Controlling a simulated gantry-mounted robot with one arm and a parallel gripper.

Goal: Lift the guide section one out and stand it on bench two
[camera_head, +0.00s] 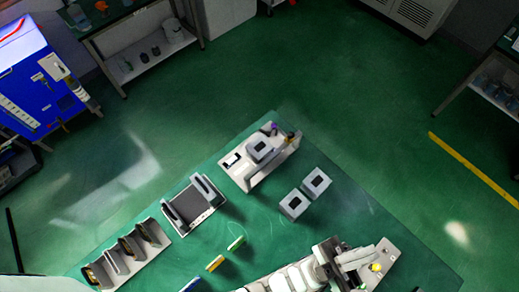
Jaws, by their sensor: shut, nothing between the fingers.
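Three grey blocks with square black openings look like guide sections, and I cannot tell which is section one. One grey guide section (260,149) sits on a pale fixture (243,177) at the back of the green table. Two more stand on the table to its right: a farther one (317,181) and a nearer one (293,204). They are close together and upright. I cannot tell which surface is bench two. I cannot make out my gripper in this view.
A grey tray with two uprights (194,204) and a slotted rack (130,252) stand to the left. White rounded segments and grey machinery crowd the lower right. The table's right part (365,212) is clear.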

